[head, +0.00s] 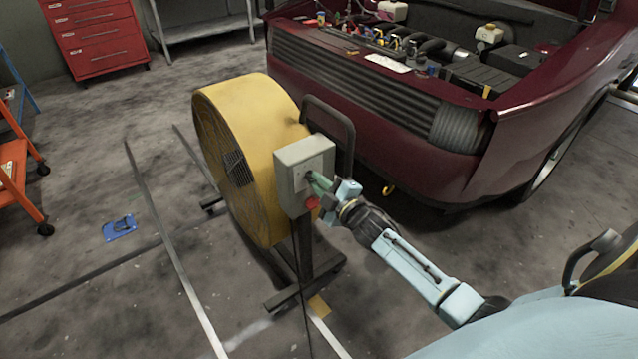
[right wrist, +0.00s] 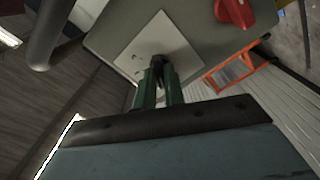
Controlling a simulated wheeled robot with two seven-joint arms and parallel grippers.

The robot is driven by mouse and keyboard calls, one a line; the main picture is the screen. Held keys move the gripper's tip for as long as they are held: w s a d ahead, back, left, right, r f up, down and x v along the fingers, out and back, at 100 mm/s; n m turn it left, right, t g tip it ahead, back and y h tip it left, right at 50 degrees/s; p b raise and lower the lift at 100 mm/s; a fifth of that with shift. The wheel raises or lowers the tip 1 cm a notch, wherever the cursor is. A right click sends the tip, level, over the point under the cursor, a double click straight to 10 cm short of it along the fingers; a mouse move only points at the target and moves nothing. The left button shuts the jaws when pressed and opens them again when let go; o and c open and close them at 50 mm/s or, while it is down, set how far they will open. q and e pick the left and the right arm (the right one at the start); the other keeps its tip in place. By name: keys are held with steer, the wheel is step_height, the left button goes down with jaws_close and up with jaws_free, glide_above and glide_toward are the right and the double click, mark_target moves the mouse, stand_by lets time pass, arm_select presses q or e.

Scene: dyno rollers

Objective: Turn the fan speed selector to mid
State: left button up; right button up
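The yellow drum fan (head: 262,105) stands on the floor with a grey control box (head: 303,157) on its side. In the right wrist view the box carries a pale plate (right wrist: 135,52) with small marks too small to read. A small black selector knob (right wrist: 158,64) sits on this plate. My right gripper (head: 314,184) is at the box face. Its green fingers (right wrist: 159,76) are close together on both sides of the knob and appear to grip it. They hide part of the knob, so its setting cannot be read. My left gripper is not in view.
A red knob (head: 312,203) sits on the box near the right gripper and also shows in the right wrist view (right wrist: 236,12). A black tube handle (head: 345,125) rises beside the box. The dark red car (head: 400,160) with open engine bay stands close behind. Floor at left is mostly clear.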

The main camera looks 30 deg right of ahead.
jaws_close()
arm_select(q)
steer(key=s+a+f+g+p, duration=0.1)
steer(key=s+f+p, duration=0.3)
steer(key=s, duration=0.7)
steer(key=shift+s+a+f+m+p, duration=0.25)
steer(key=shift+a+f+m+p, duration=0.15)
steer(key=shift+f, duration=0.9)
arm_select(e)
steer(key=shift+d+m, duration=0.1)
steer(key=shift+m, duration=7.8)
steer(key=o, duration=0.6)
jaws_free()
